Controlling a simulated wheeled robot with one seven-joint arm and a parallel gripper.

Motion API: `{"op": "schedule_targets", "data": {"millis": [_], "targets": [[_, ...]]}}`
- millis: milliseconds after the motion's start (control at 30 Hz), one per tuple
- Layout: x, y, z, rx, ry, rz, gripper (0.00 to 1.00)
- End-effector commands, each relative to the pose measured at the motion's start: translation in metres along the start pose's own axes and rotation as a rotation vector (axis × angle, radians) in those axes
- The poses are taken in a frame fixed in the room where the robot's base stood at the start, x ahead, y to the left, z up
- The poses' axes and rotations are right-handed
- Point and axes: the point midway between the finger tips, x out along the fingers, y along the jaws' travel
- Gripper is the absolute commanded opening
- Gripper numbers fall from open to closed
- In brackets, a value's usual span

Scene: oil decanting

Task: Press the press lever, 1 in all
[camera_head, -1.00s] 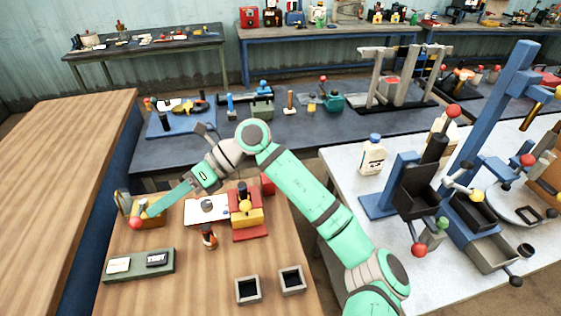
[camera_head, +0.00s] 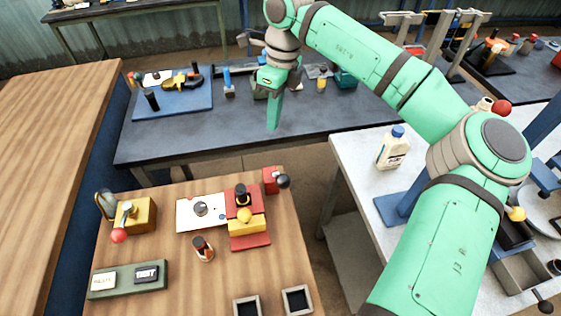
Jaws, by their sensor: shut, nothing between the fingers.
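My gripper (camera_head: 272,125) points down in front of the dark grey table, above and behind the wooden table; its fingers look together and empty. I cannot tell for certain which part is the press lever. A red-ball lever (camera_head: 119,235) sticks out in front of a yellow block (camera_head: 136,214) at the wooden table's left. A red and yellow device with a black top (camera_head: 246,222) stands right of it, apart from my gripper. Another red ball (camera_head: 501,107) shows at the right, behind my arm, which hides most of the blue-framed press (camera_head: 404,207) there.
A white jug (camera_head: 393,148) stands on the white table. A gap separates the tables.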

Motion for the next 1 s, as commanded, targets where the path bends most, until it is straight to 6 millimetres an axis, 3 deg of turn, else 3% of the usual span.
{"op": "schedule_targets", "data": {"millis": [367, 1000], "targets": [[0.003, 0.002, -0.003, 0.002, -0.002, 0.002, 0.00], [0.053, 0.038, -0.038, -0.001, -0.002, 0.002, 0.00]]}}
